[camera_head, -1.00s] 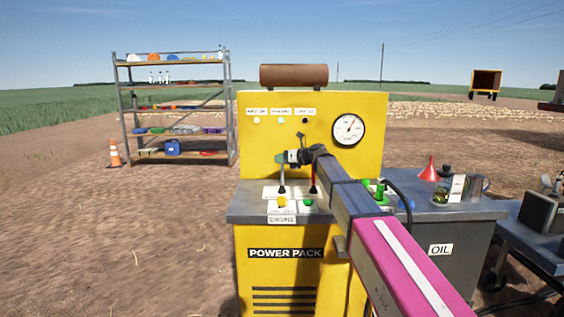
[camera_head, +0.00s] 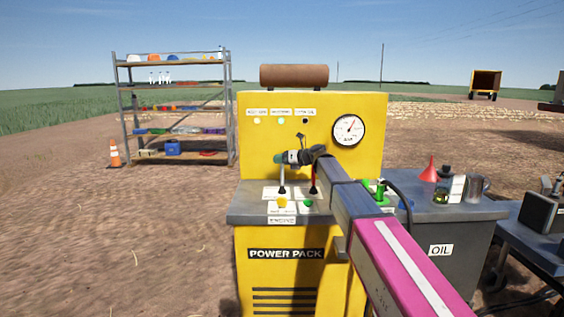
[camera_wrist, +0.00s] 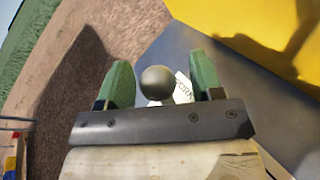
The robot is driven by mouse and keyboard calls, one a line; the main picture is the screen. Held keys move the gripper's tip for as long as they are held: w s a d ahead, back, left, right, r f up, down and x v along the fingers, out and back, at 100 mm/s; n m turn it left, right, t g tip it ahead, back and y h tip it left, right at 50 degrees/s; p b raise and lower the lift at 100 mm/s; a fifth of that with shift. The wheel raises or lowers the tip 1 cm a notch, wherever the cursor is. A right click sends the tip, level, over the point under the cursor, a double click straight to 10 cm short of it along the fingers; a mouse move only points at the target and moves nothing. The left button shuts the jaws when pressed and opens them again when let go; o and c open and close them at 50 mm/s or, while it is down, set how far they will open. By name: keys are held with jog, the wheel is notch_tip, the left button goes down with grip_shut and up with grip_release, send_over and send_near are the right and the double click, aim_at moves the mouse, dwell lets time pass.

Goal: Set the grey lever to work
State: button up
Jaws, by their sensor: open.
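The grey lever (camera_head: 282,176) stands upright on the left of the yellow power pack's ledge. Its round grey knob (camera_wrist: 157,82) shows in the wrist view between the two green fingers of my gripper (camera_wrist: 161,74). The fingers are open, one on each side of the knob, with a visible gap to each. In the head view my gripper (camera_head: 279,158) is at the top of the lever and hides the knob. The red lever (camera_head: 313,180) stands just to the right, its top hidden by my arm.
A yellow button (camera_head: 282,204) and a green button (camera_head: 308,204) sit in front of the levers. A gauge (camera_head: 348,129) is on the yellow panel (camera_head: 262,141). A grey oil bench (camera_head: 462,211) with a red funnel (camera_head: 429,170) stands to the right.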

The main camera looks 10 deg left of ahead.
jog(key=v, duration=1)
jog(key=shift+d, duration=0.3)
jog(key=shift+s+r, duration=0.1)
jog(key=shift+s, duration=0.05)
